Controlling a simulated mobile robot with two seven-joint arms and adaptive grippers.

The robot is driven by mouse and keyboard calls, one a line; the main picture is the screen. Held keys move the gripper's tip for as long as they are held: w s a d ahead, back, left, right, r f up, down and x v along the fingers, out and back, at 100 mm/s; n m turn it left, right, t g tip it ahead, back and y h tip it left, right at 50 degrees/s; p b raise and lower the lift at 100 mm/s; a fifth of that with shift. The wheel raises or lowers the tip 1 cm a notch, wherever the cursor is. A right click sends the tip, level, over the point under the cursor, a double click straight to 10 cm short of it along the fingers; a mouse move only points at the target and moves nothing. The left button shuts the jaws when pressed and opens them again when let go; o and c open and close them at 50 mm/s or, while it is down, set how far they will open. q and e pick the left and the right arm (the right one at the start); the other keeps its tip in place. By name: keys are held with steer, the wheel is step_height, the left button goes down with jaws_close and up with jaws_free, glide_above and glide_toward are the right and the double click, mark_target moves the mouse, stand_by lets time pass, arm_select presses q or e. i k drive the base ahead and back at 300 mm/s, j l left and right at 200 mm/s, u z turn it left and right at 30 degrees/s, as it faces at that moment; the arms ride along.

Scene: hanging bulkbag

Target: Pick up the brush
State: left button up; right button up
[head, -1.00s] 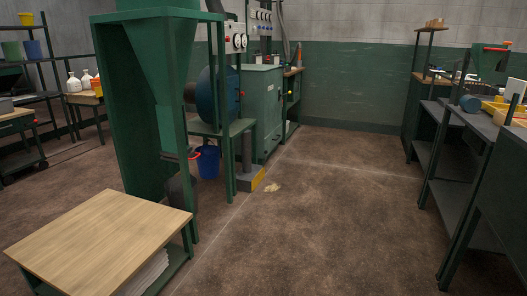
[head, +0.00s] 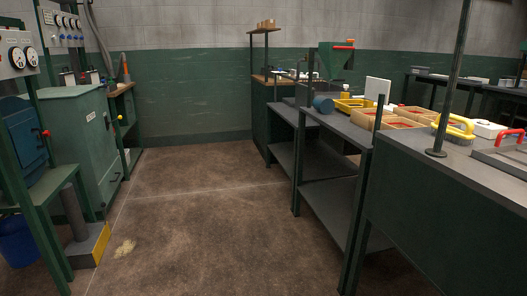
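What looks like the brush (head: 453,129), with a yellow looped handle and a pale lower part, sits on the grey workbench (head: 437,167) at the right of the head view. Neither of my grippers is in view.
The workbench also holds open cardboard boxes (head: 411,113), a yellow tray (head: 352,105) and a red-handled item (head: 508,134). A dark post (head: 456,70) rises from its top. Green machinery (head: 85,135) and a blue bucket (head: 17,243) stand left. The floor (head: 205,225) between is largely clear.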

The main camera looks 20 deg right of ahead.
mark_target(467, 136)
steer(key=i+l, duration=0.15)
steer(key=i, duration=0.55)
steer(key=i+l, duration=0.15)
steer(key=i, duration=0.6)
steer(key=i+l+u, duration=0.1)
steer(key=u, duration=0.8)
steer(key=i+l+u, duration=0.1)
steer(key=u, duration=0.8)
steer(key=l+u, duration=0.2)
steer(key=u, duration=0.65)
steer(key=l+u, duration=0.15)
steer(key=u, duration=0.75)
steer(key=k+l+u, duration=0.1)
steer(key=u, duration=0.8)
steer(key=k+u, duration=0.15)
steer(key=u, duration=0.75)
steer(key=k+u, duration=0.1)
steer(key=u, duration=0.75)
steer(key=k+j+u, duration=0.1)
steer(key=u, duration=0.8)
